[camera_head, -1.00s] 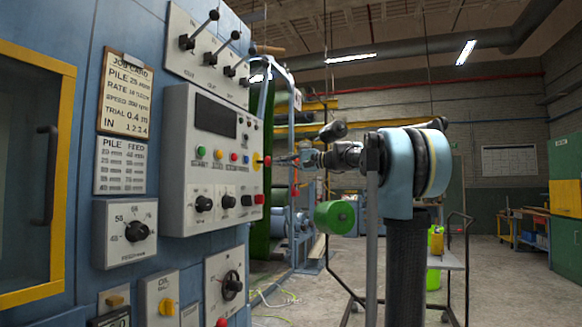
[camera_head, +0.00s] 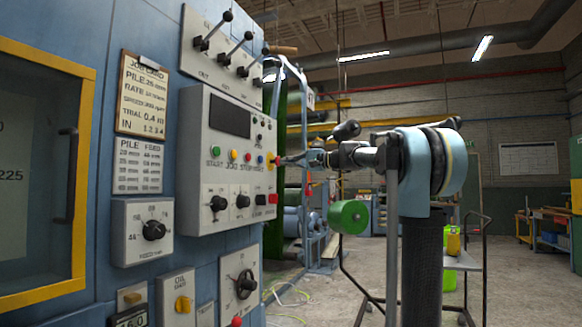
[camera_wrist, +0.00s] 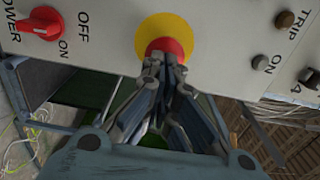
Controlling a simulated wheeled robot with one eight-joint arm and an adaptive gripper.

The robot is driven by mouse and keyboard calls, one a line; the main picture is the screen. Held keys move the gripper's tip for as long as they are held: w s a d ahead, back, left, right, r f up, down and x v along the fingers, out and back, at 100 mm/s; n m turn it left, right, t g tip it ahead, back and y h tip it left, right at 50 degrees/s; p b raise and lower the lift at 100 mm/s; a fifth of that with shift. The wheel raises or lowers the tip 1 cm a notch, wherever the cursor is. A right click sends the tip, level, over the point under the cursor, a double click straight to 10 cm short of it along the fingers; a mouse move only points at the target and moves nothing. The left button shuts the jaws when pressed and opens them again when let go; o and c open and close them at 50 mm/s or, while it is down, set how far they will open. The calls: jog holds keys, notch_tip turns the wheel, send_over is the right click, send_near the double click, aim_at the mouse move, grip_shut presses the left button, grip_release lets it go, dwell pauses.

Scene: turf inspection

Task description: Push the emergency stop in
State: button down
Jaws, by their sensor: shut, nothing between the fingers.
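The emergency stop is a red mushroom button on a yellow round base. It shows in the wrist view (camera_wrist: 166,42) at the top middle, and in the head view (camera_head: 275,161) at the right edge of the grey control box (camera_head: 190,160). My gripper (camera_wrist: 165,62) is shut and empty, with its fingertips at the lower edge of the red button, hiding part of it. They look to be touching it or very close; I cannot tell which. In the head view my gripper (camera_head: 284,160) reaches the button from the right. How far in the button sits cannot be told.
A red power switch (camera_wrist: 40,22) with OFF and ON marks lies left of the button in the wrist view. Small trip and on lamps (camera_wrist: 285,20) lie to its right. A green roller (camera_head: 347,217) hangs below my arm. Open floor lies at the right.

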jog(key=v, duration=1.4)
dwell(0.4)
jog(key=s+f+n+g+h, duration=0.1)
jog(key=s+f+h, duration=0.2)
jog(key=s+f, duration=0.5)
jog(key=s+f+g+h, duration=0.15)
jog(key=s+f, duration=0.35)
jog(key=f, duration=0.7)
jog(key=s+f+n+g+h, duration=0.1)
jog(key=s+f+h, duration=0.2)
jog(key=s+f, duration=0.5)
jog(key=s+d+f+h, duration=0.3)
jog(key=s+d+f, duration=0.1)
jog(key=f, duration=0.7)
jog(key=s+d+f+n+h, duration=0.1)
jog(key=s+d+f+h, duration=0.2)
jog(key=f, duration=0.8)
jog(key=s+d+f+n+h, duration=0.1)
jog(key=s+d+f+h, duration=0.2)
jog(key=s+d+f, duration=0.3)
jog(key=s+f, duration=0.4)
jog(key=f, duration=0.1)
jog(key=shift+d, duration=0.2)
jog(key=shift+s+g+h, duration=0.1)
jog(key=shift+g+h, duration=0.15)
